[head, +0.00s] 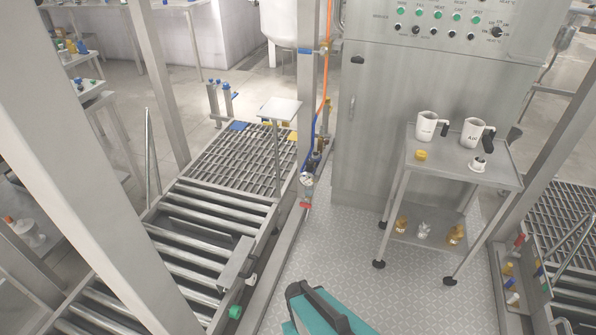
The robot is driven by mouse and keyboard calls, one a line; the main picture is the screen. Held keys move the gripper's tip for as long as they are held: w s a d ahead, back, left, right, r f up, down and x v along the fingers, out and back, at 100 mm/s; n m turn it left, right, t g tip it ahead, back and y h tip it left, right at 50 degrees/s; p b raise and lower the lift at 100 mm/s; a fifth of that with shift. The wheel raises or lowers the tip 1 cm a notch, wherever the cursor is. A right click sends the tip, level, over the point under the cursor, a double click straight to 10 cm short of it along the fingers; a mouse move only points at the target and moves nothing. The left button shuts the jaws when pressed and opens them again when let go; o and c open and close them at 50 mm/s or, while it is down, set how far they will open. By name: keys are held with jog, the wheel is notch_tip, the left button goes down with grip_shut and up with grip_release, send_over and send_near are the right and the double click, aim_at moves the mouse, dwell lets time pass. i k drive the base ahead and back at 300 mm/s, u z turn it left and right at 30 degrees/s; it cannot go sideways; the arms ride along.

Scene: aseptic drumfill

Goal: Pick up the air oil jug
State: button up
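Two white jugs with dark handles stand upright on the top of a small steel cart. The right jug (473,132) carries dark lettering that looks like "AIR". The left jug (426,126) has a small mark that I cannot read. Both handles point to the right. The two jugs stand apart from each other. My gripper is not in view. A teal and black part at the bottom edge looks like my own body, some way from the cart.
The cart top (446,167) also holds a yellow cap (421,155) and a small white-and-dark item (478,164). Small bottles stand on its lower shelf (440,239). A steel control cabinet (430,75) stands behind. A roller conveyor (190,250) runs at left. Plate floor (340,255) before the cart is clear.

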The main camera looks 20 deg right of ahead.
aim_at(473, 128)
jog(key=u, duration=0.75)
jog(key=k, duration=1.15)
jog(key=z, duration=1.2)
jog(key=i, duration=0.5)
jog(key=u, duration=0.2)
